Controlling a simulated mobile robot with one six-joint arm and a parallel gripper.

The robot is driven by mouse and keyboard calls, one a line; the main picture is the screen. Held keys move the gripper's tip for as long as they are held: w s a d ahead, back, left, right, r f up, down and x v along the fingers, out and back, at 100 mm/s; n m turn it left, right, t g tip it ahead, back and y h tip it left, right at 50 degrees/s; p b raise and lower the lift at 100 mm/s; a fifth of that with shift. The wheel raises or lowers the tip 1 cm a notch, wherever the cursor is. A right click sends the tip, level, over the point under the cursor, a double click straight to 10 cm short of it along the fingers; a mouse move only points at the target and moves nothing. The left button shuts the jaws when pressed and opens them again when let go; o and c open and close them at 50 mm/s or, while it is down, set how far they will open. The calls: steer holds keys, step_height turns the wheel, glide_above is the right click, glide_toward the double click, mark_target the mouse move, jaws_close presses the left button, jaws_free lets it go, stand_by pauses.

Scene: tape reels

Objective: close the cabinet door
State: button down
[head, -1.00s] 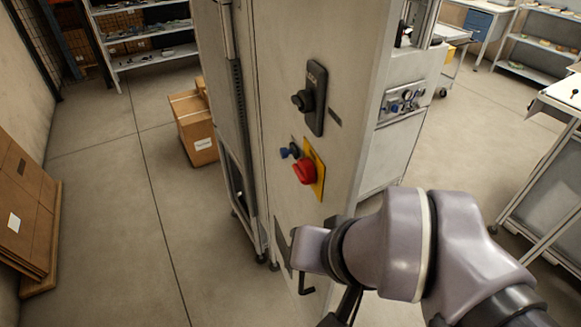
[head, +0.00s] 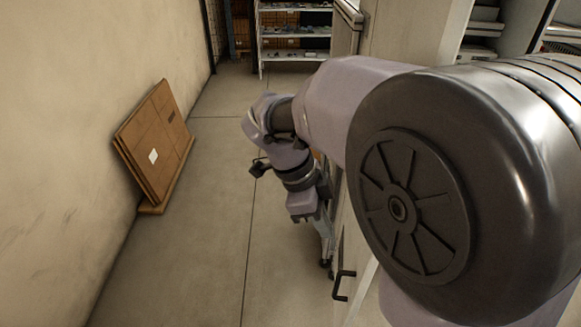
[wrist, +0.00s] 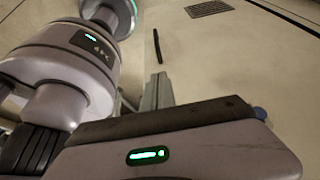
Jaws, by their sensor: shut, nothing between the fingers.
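The cabinet door (head: 355,250) is a pale panel seen nearly edge-on in the head view, right of my forearm. A black bar handle (head: 343,285) stands out from it low down. My gripper (head: 326,264) points down at the left side of this panel, small and partly against its edge. It looks shut and empty. Whether it touches the panel cannot be told. My large arm joint hides most of the cabinet and the door's right part, so the door's angle is unclear. The wrist view shows mostly my own arm housings and a pale surface with a dark vent (wrist: 210,8).
Flat cardboard (head: 155,140) leans on the left wall (head: 80,130), on a low wooden base. Shelves (head: 290,35) stand at the back. The concrete floor (head: 215,240) between wall and cabinet is clear.

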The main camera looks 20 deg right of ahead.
steer(key=b, duration=0.3)
glide_toward(359, 263)
step_height(359, 263, down, 4)
steer(key=a, duration=0.2)
steer(key=d, duration=0.2)
steer(key=shift+s+d+r, duration=0.25)
steer(key=shift+d, duration=0.35)
steer(key=shift+s+d, duration=0.1)
steer(key=shift+s, duration=0.05)
